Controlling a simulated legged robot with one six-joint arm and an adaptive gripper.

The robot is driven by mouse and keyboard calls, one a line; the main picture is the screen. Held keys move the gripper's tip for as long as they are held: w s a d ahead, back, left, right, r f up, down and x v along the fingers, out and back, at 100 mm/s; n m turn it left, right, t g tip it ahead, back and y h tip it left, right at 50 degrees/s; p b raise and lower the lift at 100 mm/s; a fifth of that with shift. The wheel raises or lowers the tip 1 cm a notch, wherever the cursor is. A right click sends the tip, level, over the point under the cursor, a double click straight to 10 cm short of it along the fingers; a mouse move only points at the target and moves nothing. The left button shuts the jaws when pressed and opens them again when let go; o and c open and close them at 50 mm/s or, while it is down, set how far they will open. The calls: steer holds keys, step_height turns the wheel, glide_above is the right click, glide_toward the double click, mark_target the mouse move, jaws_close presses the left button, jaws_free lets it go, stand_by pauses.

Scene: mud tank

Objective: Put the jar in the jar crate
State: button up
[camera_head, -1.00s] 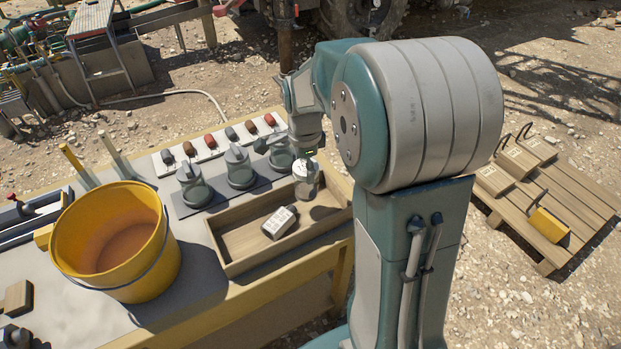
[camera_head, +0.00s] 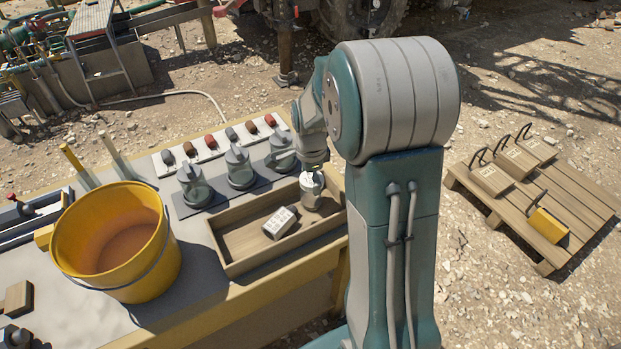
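The jar (camera_head: 311,192), pale with a label, is upright below my gripper (camera_head: 313,168) at the right end of the wooden jar crate (camera_head: 285,251). My gripper points down at the jar's top and appears shut on it; the fingers are small and hard to make out. The jar's base is within the crate's outline, but I cannot tell whether it touches the floor. The crate's left part is bare.
Several glass vessels with grey tops (camera_head: 240,168) stand on a dark mat behind the crate, with a row of coloured plugs (camera_head: 210,142) beyond. A yellow bucket (camera_head: 117,245) stands left of the crate. A pallet (camera_head: 565,200) lies on the ground at right.

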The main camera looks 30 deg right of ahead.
steer(key=shift+d, duration=0.1)
steer(key=shift+r, duration=0.3)
step_height(320, 180, up, 12)
steer(key=s+a+r+n+t, duration=0.2)
steer(key=s+a+n, duration=0.4)
steer(key=s+n, duration=0.3)
steer(key=s+a+r+n+t, duration=0.3)
steer(key=s+a+n, duration=0.2)
steer(key=s+n, duration=0.5)
steer(key=shift+s+a+r+t, duration=0.25)
steer(key=shift+s+a+t, duration=0.1)
steer(key=shift+s, duration=0.1)
stand_by(0.3)
